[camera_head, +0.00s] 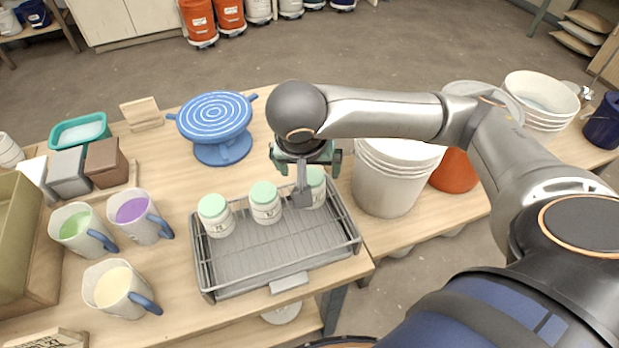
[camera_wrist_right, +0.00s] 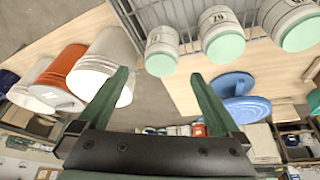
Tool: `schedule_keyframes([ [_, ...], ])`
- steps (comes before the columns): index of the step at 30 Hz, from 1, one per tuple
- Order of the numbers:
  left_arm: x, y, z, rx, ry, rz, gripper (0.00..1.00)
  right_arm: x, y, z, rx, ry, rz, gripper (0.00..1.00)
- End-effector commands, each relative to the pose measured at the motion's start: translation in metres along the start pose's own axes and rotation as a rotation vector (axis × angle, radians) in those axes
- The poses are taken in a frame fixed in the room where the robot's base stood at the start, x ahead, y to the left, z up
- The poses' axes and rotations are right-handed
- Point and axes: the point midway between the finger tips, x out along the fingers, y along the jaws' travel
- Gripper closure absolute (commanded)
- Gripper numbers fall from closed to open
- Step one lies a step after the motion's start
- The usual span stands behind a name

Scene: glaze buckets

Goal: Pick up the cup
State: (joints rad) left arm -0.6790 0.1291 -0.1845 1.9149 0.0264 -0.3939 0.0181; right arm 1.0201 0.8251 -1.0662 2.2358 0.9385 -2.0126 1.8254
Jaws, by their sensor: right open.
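Three white jar-like cups with mint-green lids stand in a row in a grey wire tray (camera_head: 240,262): a left one (camera_head: 215,215), a middle one (camera_head: 265,203) and a right one (camera_head: 316,188). My right gripper (camera_head: 306,160) is open and empty, just behind the right one, and partly hides it. In the right wrist view, the gripper (camera_wrist_right: 158,78) has its fingers spread, with the right cup (camera_wrist_right: 162,48) beyond and between the tips. Three mugs with blue handles, green (camera_head: 75,228), purple (camera_head: 135,215) and cream (camera_head: 115,287), stand at the left. My left gripper is not in view.
A blue turntable (camera_head: 218,122) stands behind the tray. A white bucket (camera_head: 388,185) stands close right of my right gripper, with an orange bucket (camera_head: 455,172) beyond it. A teal tub (camera_head: 80,131) and small boxes (camera_head: 105,163) are at the left.

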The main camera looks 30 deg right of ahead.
Motion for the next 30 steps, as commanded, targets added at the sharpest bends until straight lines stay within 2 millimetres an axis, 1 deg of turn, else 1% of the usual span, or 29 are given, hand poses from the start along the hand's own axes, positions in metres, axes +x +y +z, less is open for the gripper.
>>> schedule_keyframes([
  [1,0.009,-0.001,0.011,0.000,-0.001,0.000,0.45,0.018,0.000,0.004,0.000,-0.006,0.002,0.00],
  [3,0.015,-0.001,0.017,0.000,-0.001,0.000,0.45,0.030,0.000,0.004,0.000,-0.005,0.001,0.00],
  [4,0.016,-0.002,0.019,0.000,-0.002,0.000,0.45,0.034,0.000,0.004,0.001,-0.005,0.001,0.00],
  [5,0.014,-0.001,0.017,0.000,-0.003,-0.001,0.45,0.035,0.000,0.001,0.001,-0.002,0.002,0.00],
  [7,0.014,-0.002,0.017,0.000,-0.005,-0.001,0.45,0.042,0.000,0.001,-0.001,-0.002,0.000,0.00],
  [13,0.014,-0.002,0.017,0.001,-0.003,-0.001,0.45,0.055,-0.001,0.000,-0.001,-0.001,0.001,0.00],
  [21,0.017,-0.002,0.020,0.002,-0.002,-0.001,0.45,0.094,-0.004,0.001,-0.002,-0.002,0.001,0.00],
  [24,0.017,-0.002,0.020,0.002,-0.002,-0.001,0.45,0.101,-0.004,0.000,-0.002,0.000,-0.001,0.00],
  [30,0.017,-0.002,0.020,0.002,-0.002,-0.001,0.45,0.102,-0.004,0.000,-0.003,0.000,-0.002,0.00],
])
